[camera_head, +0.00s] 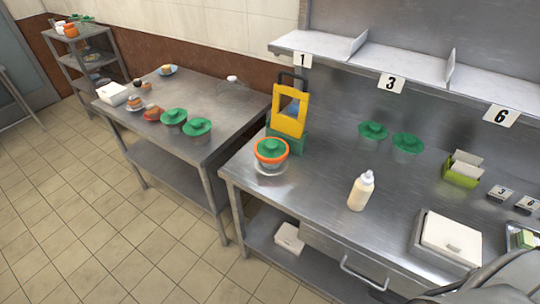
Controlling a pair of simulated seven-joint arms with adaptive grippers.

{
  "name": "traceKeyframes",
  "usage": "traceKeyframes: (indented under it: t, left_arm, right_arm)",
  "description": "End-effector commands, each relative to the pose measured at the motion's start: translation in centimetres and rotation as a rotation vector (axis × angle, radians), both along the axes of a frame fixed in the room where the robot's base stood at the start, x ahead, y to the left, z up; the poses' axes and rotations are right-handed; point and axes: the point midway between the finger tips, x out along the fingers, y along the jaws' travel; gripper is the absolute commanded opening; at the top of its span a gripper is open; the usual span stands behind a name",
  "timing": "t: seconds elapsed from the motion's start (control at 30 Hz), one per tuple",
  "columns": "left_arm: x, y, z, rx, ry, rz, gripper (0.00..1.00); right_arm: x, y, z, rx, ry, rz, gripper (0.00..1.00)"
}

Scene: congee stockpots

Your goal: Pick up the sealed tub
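I cannot tell for certain which item is the sealed tub. An orange-rimmed bowl with a green lid (271,148) sits on a white saucer (272,171) at the left front corner of the steel counter. Two green-lidded tubs, one on the left (173,117) and one on the right (197,130), stand on the left table. Two more clear tubs with green lids, a left one (372,131) and a right one (407,143), stand at the back of the counter. A grey part, probably my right arm, shows at the bottom right. Neither gripper's fingers are visible.
A yellow and green upright stand (289,117) is directly behind the bowl. A cream bottle (361,190), a white box on a tray (450,238) and a green holder (462,171) stand on the counter. A numbered shelf (385,62) overhangs the back.

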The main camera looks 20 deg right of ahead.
Motion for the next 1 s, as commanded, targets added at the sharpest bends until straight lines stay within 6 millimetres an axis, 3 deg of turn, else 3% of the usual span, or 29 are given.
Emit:
traceKeyframes:
  t: [0.47, 0.5, 0.7, 0.93, 1.0]
  left_arm:
    - [0.0, 0.0, 0.0, 0.000, 0.000, 0.000, 0.44]
    - [0.0, 0.0, 0.0, 0.000, 0.000, 0.000, 0.44]
    - [0.0, 0.0, 0.0, 0.000, 0.000, 0.000, 0.44]
    - [0.0, 0.0, 0.0, 0.000, -0.001, 0.000, 0.44]
    - [0.1, 0.0, 0.0, 0.000, -0.001, 0.000, 0.44]
  right_arm:
    - [0.0, 0.0, 0.0, 0.000, 0.000, 0.000, 0.36]
    - [0.0, 0.0, 0.0, 0.000, 0.000, 0.000, 0.44]
    - [0.0, 0.0, 0.0, 0.000, -0.001, 0.000, 0.66]
    - [0.1, -0.1, 0.0, 0.000, -0.002, 0.000, 0.66]
    - [1.0, 0.2, 0.1, 0.007, -0.021, -0.004, 0.66]
